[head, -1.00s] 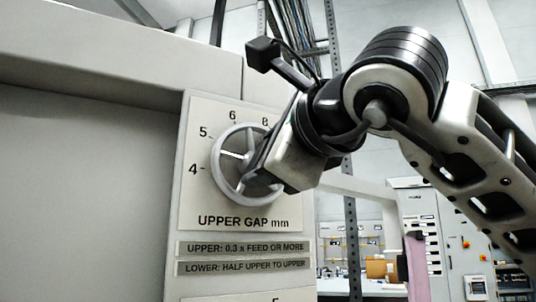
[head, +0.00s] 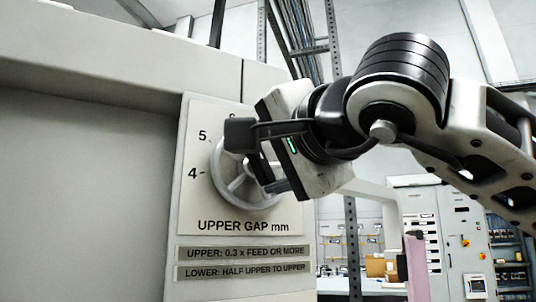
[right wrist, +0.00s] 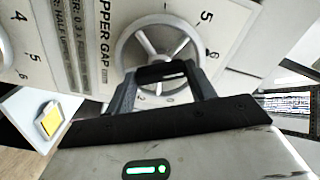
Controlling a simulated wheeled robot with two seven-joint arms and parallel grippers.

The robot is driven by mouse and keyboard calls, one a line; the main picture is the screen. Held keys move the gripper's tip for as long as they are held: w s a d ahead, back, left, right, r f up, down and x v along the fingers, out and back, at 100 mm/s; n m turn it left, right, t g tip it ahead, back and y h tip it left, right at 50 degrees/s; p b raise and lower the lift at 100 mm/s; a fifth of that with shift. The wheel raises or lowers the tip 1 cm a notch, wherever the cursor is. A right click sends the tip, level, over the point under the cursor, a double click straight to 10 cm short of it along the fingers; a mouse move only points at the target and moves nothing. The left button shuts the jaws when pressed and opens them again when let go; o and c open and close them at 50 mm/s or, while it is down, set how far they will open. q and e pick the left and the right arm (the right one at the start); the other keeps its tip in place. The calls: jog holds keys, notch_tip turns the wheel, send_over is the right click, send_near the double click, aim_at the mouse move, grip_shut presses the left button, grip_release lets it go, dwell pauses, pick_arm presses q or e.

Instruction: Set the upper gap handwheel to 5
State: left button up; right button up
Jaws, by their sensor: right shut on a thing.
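The upper gap handwheel (head: 219,180) is a pale grey spoked wheel on a cream dial plate (head: 190,215) marked "UPPER GAP mm". The 5 and 4 show left of the wheel in the head view; my right gripper hides the right side and most of the higher numbers. My right gripper (head: 272,186) is shut on the handwheel at its right side. I cannot make out which number the wheel points to. My left gripper is out of view.
Two label strips (head: 243,252) sit below the dial on the machine's flat front (head: 80,190). In the right wrist view part of another numbered dial shows at the left (right wrist: 15,45). Control cabinets (head: 465,235) stand far behind at the right.

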jog(key=n, duration=0.2)
jog(key=shift+n, duration=0.4)
pick_arm(q)
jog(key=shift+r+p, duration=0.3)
jog(key=shift+p, duration=0.25)
pick_arm(e)
jog(key=shift+n, duration=1.6)
jog(key=o, duration=1)
